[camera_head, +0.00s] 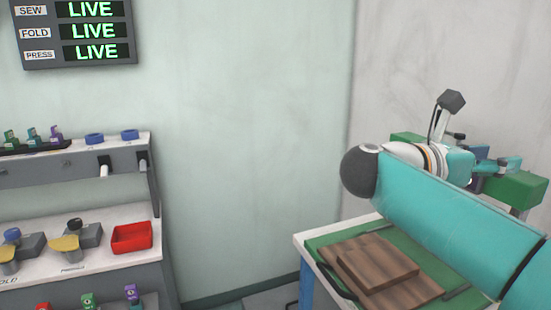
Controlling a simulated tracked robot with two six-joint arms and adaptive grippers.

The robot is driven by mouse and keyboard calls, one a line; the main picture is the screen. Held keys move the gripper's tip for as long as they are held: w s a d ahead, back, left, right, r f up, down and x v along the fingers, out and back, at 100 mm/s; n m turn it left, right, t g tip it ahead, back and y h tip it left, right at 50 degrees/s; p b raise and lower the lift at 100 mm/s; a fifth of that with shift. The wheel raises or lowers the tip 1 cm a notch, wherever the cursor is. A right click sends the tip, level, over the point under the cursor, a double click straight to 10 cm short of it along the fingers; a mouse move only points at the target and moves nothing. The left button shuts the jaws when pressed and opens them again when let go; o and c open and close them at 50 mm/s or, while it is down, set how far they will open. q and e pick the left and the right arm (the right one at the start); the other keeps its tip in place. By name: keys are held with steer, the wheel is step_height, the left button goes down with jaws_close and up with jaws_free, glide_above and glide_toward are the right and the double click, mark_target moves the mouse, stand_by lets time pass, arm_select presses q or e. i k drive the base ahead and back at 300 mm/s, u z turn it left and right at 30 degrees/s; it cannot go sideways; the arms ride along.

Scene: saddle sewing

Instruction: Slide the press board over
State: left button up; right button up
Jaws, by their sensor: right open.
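A brown wooden board (375,262), a smaller block on top of a wider plank, lies on a green mat (322,241) on a white-edged table at the lower right. I take it to be the press board. A black curved handle shows at its left. My right arm crosses above and to the right of the board. My right gripper (495,166) is small and partly hidden behind the arm, well beyond the board and apart from it. It is open. My left gripper is out of view.
A green block (519,188) lies behind my right arm. At the left, a grey workbench (75,222) holds a red tray (132,237), yellow-topped tools and blue rings (94,138). A status panel (76,34) reads LIVE for SEW, FOLD and PRESS.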

mark_target(377, 274)
steer(key=k, duration=1)
